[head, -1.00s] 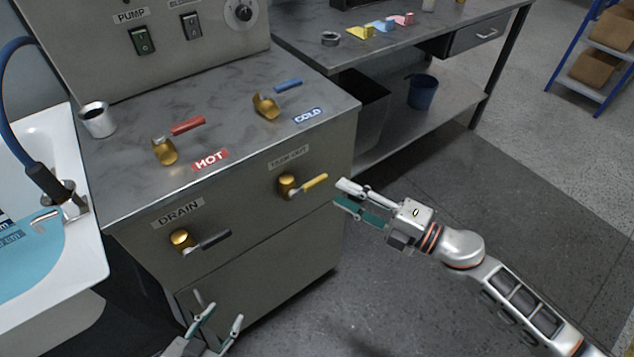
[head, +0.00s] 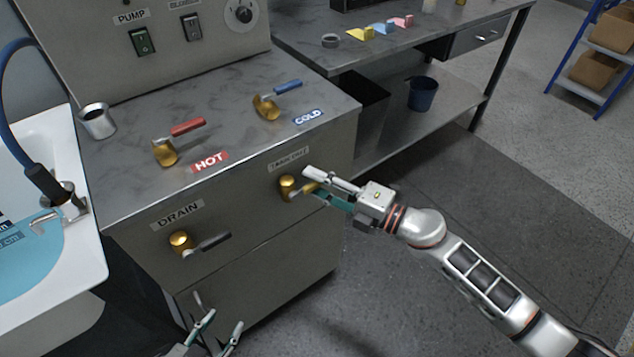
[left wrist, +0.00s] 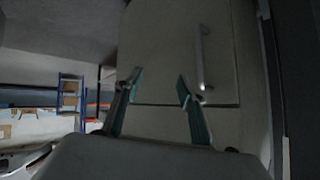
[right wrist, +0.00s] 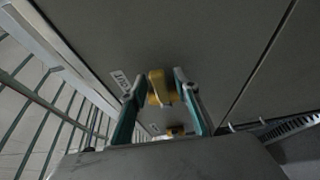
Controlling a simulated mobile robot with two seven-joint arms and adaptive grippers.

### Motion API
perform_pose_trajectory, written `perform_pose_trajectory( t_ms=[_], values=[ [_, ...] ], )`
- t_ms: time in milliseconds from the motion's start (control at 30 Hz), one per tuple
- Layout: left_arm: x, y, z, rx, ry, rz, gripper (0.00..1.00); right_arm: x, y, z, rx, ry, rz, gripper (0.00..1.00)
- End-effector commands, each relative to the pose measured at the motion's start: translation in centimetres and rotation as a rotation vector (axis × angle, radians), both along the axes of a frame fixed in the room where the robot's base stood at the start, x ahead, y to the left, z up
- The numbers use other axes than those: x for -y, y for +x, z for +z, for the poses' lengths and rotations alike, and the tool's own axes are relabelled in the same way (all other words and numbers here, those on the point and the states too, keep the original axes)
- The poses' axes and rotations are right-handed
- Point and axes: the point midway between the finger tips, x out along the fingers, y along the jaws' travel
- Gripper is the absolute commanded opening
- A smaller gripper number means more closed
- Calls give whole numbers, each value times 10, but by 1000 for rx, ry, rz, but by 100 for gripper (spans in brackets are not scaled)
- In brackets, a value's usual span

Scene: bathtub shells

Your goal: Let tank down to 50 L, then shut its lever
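The lever labelled TANK OUT sits on the cabinet's front, with a brass valve body (head: 288,186) and a yellow handle (right wrist: 160,88) pointing right. My right gripper (head: 314,184) is open at the handle, one finger on each side; in the right wrist view the handle lies between the fingertips. Whether the fingers touch it cannot be told. The fingers partly hide the handle in the head view. My left gripper (head: 224,326) is open and empty, low before the cabinet; it also shows in the left wrist view (left wrist: 159,80). No tank litre scale is readable.
The DRAIN lever (head: 210,242) is on the same front, to the left. HOT (head: 187,128) and COLD (head: 287,86) levers are on the cabinet top, beside a metal cup (head: 97,122). A white tub (head: 85,262) with blue water stands left. Floor at right is clear.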

Motion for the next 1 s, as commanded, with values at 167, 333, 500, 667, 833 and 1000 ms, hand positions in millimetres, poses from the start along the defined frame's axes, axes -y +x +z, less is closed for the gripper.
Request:
perform_pose_trajectory(
  t_ms=[167,333,500,667,833,1000],
  values=[
    [0,0,0,1,0,0,40,0,0,0,0,0,0,2],
    [0,0,0,1,0,0,40,0,0,0,0,0,0,0],
    [1,-1,-2,-1,-1,0,40,0,0,-3,-10,12,-1,0],
    [1,-2,-6,-6,-3,-1,40,1,-1,-8,-46,56,-1,0],
    [4,-1,-7,-1,-9,-2,40,0,-2,-18,-114,146,-2,0],
    [9,4,-6,9,-18,-9,40,-2,-3,-28,-204,269,-3,0]
  ],
)
